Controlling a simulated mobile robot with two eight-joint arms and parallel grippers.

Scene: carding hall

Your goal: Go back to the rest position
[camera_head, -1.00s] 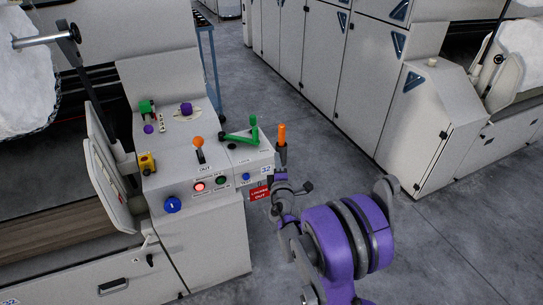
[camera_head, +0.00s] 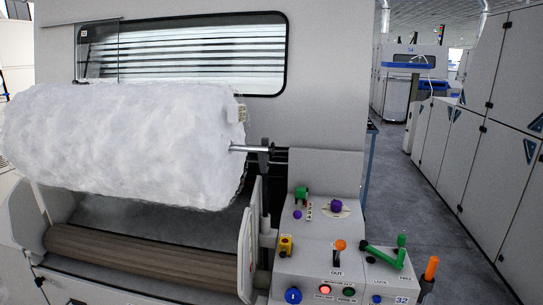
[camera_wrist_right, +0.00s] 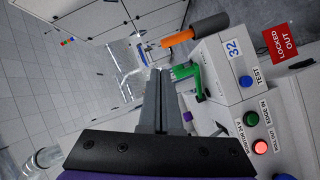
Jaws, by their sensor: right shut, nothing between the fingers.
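My right gripper (camera_wrist_right: 160,73) shows in the right wrist view, with its two grey fingers shut together and nothing between them. Beyond its tips are a green lever (camera_wrist_right: 188,76) and an orange-topped handle (camera_wrist_right: 195,36) of the machine; I cannot tell how far off they are. In the head view I can make out no clear part of the right gripper. My left gripper is not in view.
The control panel (camera_head: 330,262) carries an orange-knobbed lever (camera_head: 340,246), the green lever (camera_head: 384,255) and a lit red button (camera_head: 325,289). An orange handle (camera_head: 431,268) stands at its right. A white fibre roll (camera_head: 125,145) is at left. The aisle floor (camera_head: 425,215) looks clear.

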